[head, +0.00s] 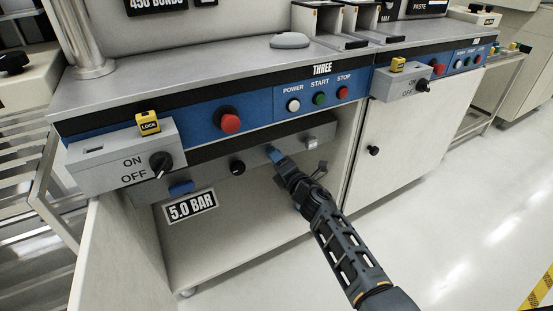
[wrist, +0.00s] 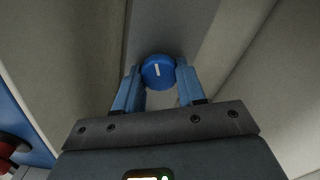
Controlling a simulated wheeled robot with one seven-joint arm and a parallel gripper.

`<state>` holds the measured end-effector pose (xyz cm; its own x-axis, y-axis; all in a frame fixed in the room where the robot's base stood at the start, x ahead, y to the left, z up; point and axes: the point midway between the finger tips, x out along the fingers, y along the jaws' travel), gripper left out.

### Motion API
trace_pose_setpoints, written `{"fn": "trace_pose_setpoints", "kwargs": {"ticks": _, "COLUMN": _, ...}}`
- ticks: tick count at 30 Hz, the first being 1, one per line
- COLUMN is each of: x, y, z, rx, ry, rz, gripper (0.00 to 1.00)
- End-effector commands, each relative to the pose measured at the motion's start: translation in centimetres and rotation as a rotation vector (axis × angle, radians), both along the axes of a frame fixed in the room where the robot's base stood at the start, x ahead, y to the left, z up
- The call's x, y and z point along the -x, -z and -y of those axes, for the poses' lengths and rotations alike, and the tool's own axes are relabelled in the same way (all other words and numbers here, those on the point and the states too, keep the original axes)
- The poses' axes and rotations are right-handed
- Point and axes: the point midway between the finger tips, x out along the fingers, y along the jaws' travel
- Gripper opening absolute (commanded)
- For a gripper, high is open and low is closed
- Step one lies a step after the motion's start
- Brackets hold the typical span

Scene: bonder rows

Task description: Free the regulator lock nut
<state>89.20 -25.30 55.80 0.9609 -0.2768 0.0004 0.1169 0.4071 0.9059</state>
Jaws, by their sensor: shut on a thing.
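My gripper (head: 275,156) reaches the dark panel strip under machine THREE from the front right. In the wrist view my gripper (wrist: 159,70) has its two blue fingers on either side of a round blue knob (wrist: 158,73) with a white line across its face. The fingers are shut on it. I cannot tell whether this knob is the lock nut itself. A black knob (head: 237,168) and a blue oval part (head: 181,188) sit to the left on the same strip.
An ON/OFF switch box (head: 122,160) with a yellow LOCK tag (head: 148,123) juts out at the left. A red button (head: 230,123) is above the strip. A 5.0 BAR sign (head: 190,206) hangs below. A white cabinet door (head: 385,150) stands right; floor there is clear.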

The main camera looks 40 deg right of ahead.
Motion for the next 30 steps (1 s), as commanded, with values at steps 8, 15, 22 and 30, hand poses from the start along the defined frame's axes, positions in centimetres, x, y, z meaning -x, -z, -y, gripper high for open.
{"fn": "trace_pose_setpoints", "kwargs": {"ticks": 8, "x": 0.0, "y": 0.1, "z": -0.1, "rx": -0.001, "ry": -0.001, "rz": -0.001, "gripper": 0.63}}
{"fn": "trace_pose_setpoints", "kwargs": {"ticks": 15, "x": 0.0, "y": 0.1, "z": 0.0, "rx": -0.001, "ry": 0.0, "rz": -0.001, "gripper": 0.65}}
{"fn": "trace_pose_setpoints", "kwargs": {"ticks": 22, "x": 2.1, "y": 0.0, "z": -0.6, "rx": -0.001, "ry": -0.001, "rz": -0.003, "gripper": 0.65}}
{"fn": "trace_pose_setpoints", "kwargs": {"ticks": 30, "x": 6.1, "y": 0.1, "z": -1.8, "rx": -0.001, "ry": -0.001, "rz": -0.001, "gripper": 0.65}}
